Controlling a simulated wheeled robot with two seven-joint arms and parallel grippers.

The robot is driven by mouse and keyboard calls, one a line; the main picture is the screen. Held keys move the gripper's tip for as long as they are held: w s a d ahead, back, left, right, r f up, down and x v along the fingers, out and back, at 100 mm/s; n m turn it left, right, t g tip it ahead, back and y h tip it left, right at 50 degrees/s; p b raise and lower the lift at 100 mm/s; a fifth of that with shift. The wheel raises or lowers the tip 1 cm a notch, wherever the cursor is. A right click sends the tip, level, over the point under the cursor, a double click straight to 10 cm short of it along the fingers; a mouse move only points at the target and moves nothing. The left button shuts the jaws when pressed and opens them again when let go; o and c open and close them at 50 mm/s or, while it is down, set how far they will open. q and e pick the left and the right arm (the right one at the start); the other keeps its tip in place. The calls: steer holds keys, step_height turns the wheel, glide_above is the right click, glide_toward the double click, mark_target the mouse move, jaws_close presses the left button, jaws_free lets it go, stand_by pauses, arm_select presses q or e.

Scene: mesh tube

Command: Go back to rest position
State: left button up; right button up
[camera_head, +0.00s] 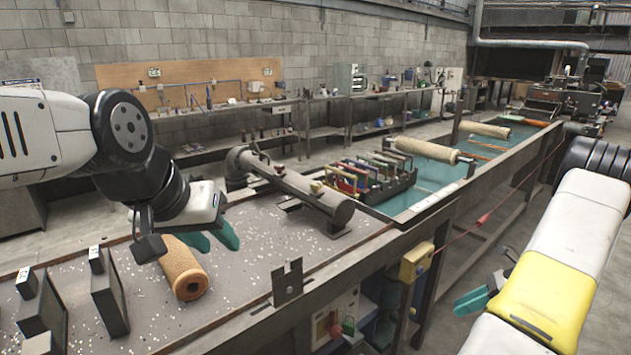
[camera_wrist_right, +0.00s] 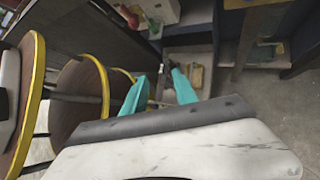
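An orange-brown mesh tube (camera_head: 185,268) lies on the speckled worktable (camera_head: 255,265) in the head view. My left gripper (camera_head: 212,238) is just beyond the tube, its teal fingers spread apart with nothing visible between them. Part of the tube's far end is hidden behind my left wrist. My right gripper (camera_head: 482,300) hangs low at the right, in front of the bench and away from the tube. In the right wrist view its teal fingers (camera_wrist_right: 160,90) are apart and empty.
A dark metal cylinder fixture (camera_head: 300,190) and a small upright plate (camera_head: 287,282) stand on the table. Dark blocks (camera_head: 108,290) stand at the left. A rack of tools (camera_head: 370,178) and water tanks (camera_head: 425,175) lie beyond. Round yellow-rimmed discs (camera_wrist_right: 80,95) are left of my right gripper.

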steer(key=a+r+n+h, duration=0.2)
steer(key=a+r+n, duration=0.55)
steer(key=r, duration=0.35)
steer(key=a+r+n+h, duration=0.3)
steer(key=a+r+n, duration=0.3)
steer(key=a+r, duration=0.45)
steer(key=s+a+r+n+t+h, duration=0.1)
steer(key=s+a+r+n+t, duration=0.1)
steer(key=s+a+r+n, duration=0.2)
steer(key=s+a+r+n+t+h, duration=0.1)
steer(key=s+a+r+n+t, duration=0.1)
steer(key=s+a+r+n, duration=0.3)
steer(key=s+r+n, duration=0.2)
steer(key=s+n, duration=0.2)
steer(key=s, duration=0.1)
steer(key=shift+s, duration=0.25)
